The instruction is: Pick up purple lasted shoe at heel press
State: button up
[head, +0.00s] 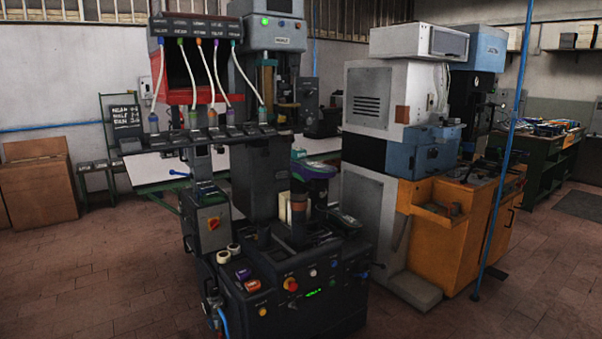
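The dark heel press (265,180) stands left of centre in the head view. A dark, rounded shape with purple and green on it (315,169) sits at the press, above its front post and right of the column. It looks like the purple lasted shoe, but it is small and its outline is hard to make out. My gripper is not in view, so its state and its distance from the shoe do not show.
The press's front base (300,290) carries buttons, a small display, white rolls (228,253) and a small purple block (243,273). A grey-and-orange machine (440,225) stands close on the right. A blue pole (502,170) rises farther right. The tiled floor at front left is clear.

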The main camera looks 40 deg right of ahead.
aim_at(303, 169)
jog(key=z, duration=0.1)
jog(key=i, duration=0.95)
jog(key=u, duration=0.05)
